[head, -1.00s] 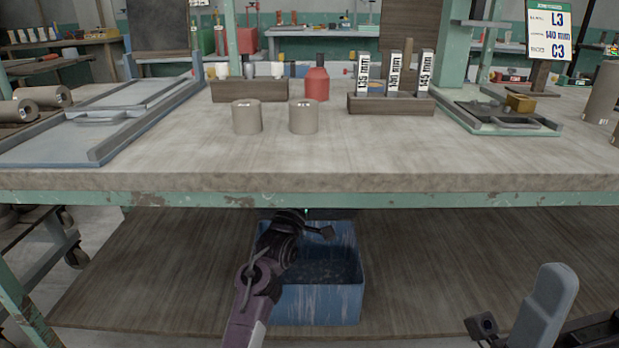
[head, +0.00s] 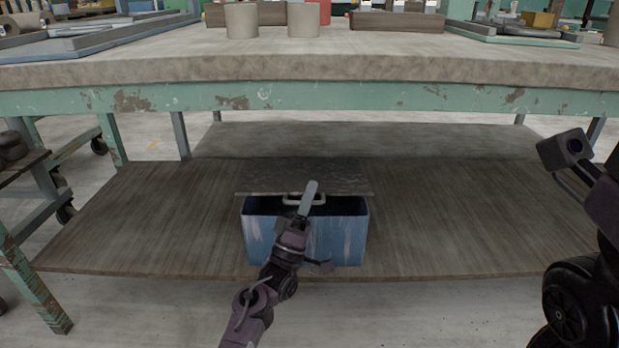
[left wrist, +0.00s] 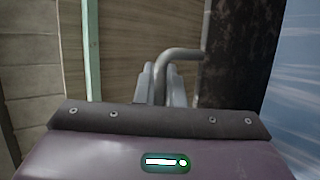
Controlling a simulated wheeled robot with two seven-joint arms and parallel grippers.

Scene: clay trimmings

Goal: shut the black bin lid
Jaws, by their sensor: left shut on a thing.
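The blue bin (head: 345,235) stands on the low wooden shelf under the bench. Its black lid (head: 255,182) lies over it, with a dark gap between the lid's front edge and the bin's rim. The lid has a grey handle (head: 290,200) at its front edge. My left gripper (head: 311,188) is at this handle. In the left wrist view, my left gripper (left wrist: 160,85) is shut on the bent bar of the handle (left wrist: 182,54), beside the dark lid (left wrist: 232,55). My right arm shows at the right edge, but its fingertips do not.
The green bench frame (head: 310,98) runs above the bin, and the bench top (head: 420,68) holds clay cylinders (head: 241,20). The wooden shelf (head: 450,215) is bare on both sides of the bin. A cart (head: 25,170) stands at the left.

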